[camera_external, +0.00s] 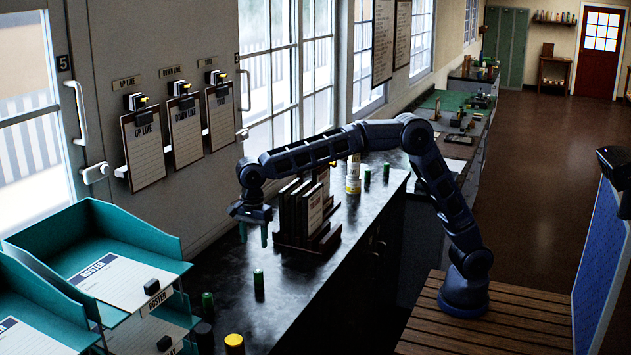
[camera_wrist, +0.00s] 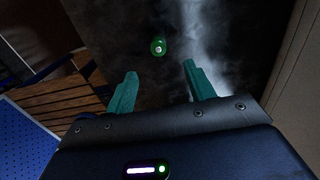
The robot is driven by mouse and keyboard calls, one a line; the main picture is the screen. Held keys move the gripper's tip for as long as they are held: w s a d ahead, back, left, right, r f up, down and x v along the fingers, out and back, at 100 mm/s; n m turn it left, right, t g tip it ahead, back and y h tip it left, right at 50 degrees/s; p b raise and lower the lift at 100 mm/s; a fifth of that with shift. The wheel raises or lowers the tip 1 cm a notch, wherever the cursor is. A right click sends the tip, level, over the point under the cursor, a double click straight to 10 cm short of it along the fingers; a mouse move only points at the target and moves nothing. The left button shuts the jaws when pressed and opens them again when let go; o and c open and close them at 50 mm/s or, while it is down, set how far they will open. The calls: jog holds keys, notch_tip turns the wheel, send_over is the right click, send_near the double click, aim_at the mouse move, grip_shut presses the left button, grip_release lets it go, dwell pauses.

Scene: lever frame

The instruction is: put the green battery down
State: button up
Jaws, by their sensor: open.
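A green battery (camera_external: 258,283) stands upright on the dark countertop, in front of and a little below my gripper (camera_external: 254,239). In the wrist view a green battery (camera_wrist: 159,45), seen from above with a pale tip, stands just beyond the fingertips, apart from both. My gripper (camera_wrist: 160,70) has its two teal fingers spread, with nothing between them. Other green batteries stand on the counter: one at the near left (camera_external: 207,305) and two further back (camera_external: 367,175).
A rack of dark upright boards (camera_external: 300,210) stands just right of my gripper. Teal trays (camera_external: 90,235) with roster sheets are at the left. A yellow-topped cylinder (camera_external: 234,344) is at the near edge. Clipboards (camera_external: 143,150) hang on the wall. Countertop around the nearer battery is clear.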

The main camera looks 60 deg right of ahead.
aim_at(259, 278)
notch_tip(259, 278, down, 10)
jog(key=shift+s+d+f, duration=0.2)
jog(key=shift+d+f, duration=0.05)
jog(key=shift+f, duration=2.5)
jog(key=shift+c, duration=0.2)
jog(key=c, duration=1.1)
jog(key=shift+r, duration=0.1)
notch_tip(259, 278, up, 20)
